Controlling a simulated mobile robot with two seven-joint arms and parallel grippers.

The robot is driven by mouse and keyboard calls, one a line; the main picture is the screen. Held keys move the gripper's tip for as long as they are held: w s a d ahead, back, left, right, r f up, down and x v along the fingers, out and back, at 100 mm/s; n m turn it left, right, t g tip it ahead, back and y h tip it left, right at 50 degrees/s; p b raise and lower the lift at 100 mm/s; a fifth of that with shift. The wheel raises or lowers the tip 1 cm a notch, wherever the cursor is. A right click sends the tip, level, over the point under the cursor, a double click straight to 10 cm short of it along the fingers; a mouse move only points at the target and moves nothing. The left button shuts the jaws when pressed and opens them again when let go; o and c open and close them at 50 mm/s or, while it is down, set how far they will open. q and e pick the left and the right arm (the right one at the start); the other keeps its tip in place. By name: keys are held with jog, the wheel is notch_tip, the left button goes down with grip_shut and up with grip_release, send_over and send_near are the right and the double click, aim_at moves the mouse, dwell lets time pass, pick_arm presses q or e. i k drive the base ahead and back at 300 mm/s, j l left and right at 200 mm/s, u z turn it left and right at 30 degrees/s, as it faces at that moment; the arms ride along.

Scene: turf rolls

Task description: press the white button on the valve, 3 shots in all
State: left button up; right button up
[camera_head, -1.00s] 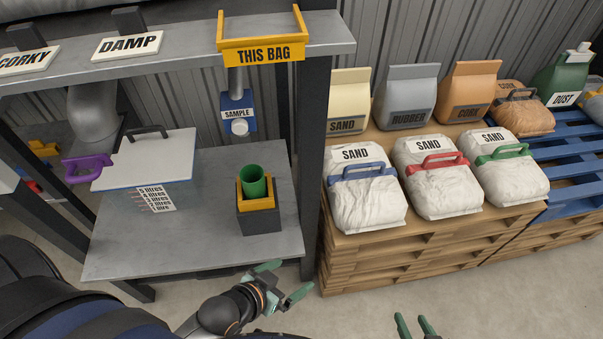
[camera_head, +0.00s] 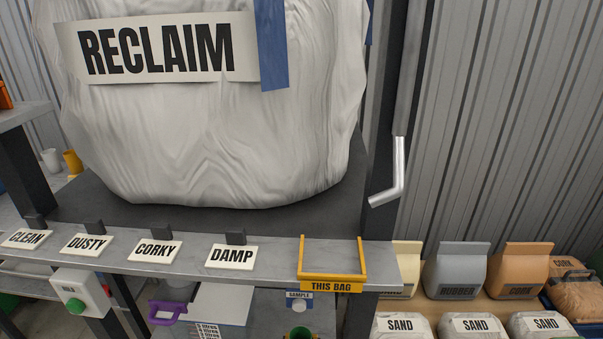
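The blue valve (camera_head: 291,301) with its SAMPLE label (camera_head: 299,295) shows at the bottom, below the shelf edge. Its white button (camera_head: 299,308) is small and faces me. The top of a green cup (camera_head: 299,333) shows below the valve, cut off by the bottom edge of the view. Neither of my grippers is in view, so I cannot tell their state or where they are relative to the valve.
A large white RECLAIM bag (camera_head: 210,130) stands on the dark platform above. The shelf (camera_head: 200,258) carries CLEAN, DUSTY, CORKY and DAMP plates and a yellow THIS BAG frame (camera_head: 332,286). A post and bent metal pipe (camera_head: 398,170) stand right. SAND bags (camera_head: 478,325) lie lower right.

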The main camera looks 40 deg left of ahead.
aim_at(299, 305)
jog(key=u, duration=1.55)
